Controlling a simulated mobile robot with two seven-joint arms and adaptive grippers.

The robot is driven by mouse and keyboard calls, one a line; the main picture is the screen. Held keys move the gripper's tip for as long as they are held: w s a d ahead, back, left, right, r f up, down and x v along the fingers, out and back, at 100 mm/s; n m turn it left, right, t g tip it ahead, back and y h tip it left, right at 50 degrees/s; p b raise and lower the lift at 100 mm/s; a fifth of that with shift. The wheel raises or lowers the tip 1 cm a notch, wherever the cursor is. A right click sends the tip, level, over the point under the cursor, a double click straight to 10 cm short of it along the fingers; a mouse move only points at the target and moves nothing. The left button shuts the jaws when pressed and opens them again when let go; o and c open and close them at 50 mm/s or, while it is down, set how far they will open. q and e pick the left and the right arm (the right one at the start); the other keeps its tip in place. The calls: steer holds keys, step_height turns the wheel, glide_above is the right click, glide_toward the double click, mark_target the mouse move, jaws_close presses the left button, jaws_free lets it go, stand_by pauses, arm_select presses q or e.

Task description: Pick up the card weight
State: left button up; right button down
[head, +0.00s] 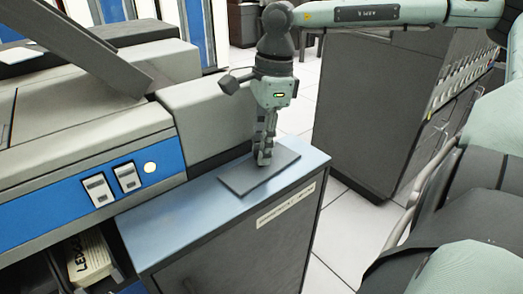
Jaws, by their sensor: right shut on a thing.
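The card weight (243,179) is a flat dark grey plate on the blue-grey top of a low cabinet (165,228). My right gripper (263,158) points straight down over the middle of the plate. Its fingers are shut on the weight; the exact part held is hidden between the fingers. The plate looks level, and I cannot tell whether it touches the cabinet top or is slightly above it. My left gripper is not in view.
A beige and blue machine (120,130) with switches and a lit round lamp stands along the left of the cabinet top. A dark grey cabinet (372,110) stands across a tiled floor gap at right. A labelled box (92,257) sits in the machine's lower opening.

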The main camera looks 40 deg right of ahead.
steer(key=shift+r, duration=0.45)
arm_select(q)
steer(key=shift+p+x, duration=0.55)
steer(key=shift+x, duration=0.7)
arm_select(e)
step_height(320, 180, up, 17)
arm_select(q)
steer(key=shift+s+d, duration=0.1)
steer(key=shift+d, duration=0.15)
arm_select(e)
steer(key=shift+r, duration=0.1)
